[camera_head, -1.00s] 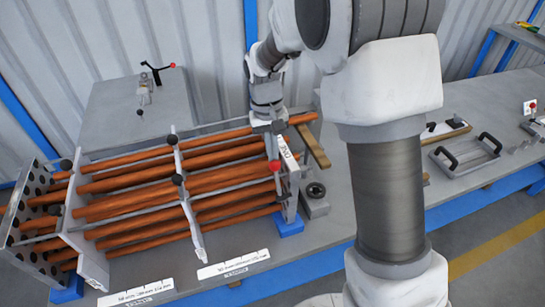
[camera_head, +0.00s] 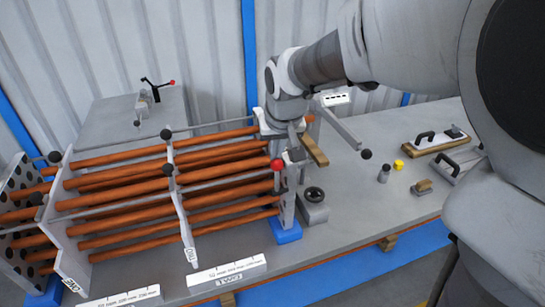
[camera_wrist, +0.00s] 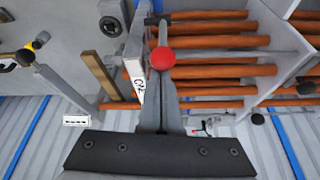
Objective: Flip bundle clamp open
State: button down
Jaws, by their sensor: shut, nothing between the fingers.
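A bundle of copper-coloured tubes (camera_head: 120,177) runs through upright plates. At its right end, a red ball knob (camera_head: 277,165) sits on a grey upright, and the knob is also in the wrist view (camera_wrist: 162,59). A grey bar with a black ball end (camera_head: 366,154) sticks out to the right of that end, and its ball shows at the left in the wrist view (camera_wrist: 25,57). My gripper (camera_head: 292,152) points down at this end, close beside the red knob. In the wrist view its fingers (camera_wrist: 162,85) are together and empty, but contact with the knob is unclear.
A toggle clamp with a red tip (camera_head: 152,90) stands on the grey block at the back left. A wood strip (camera_head: 315,150), a round black-topped fixture (camera_head: 314,196) and a yellow cap (camera_head: 398,165) lie right of the bundle. White label strips (camera_head: 225,274) line the front.

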aim_at(281, 164)
jog(key=shift+s+d+f+t+y+b, duration=0.2)
jog(key=shift+s+t+b, duration=0.65)
jog(key=shift+b, duration=0.75)
jog(key=shift+s+d+f+t+y+b, duration=0.1)
jog(key=shift+s+d+t+y+b, duration=0.2)
jog(key=shift+s+t+b, duration=0.9)
jog(key=shift+s+d+g+b, duration=0.15)
jog(key=shift+s+g+b, duration=0.15)
jog(key=shift+g+b, duration=0.45)
jog(key=shift+s+r, duration=0.1)
jog(key=shift+r, duration=0.05)
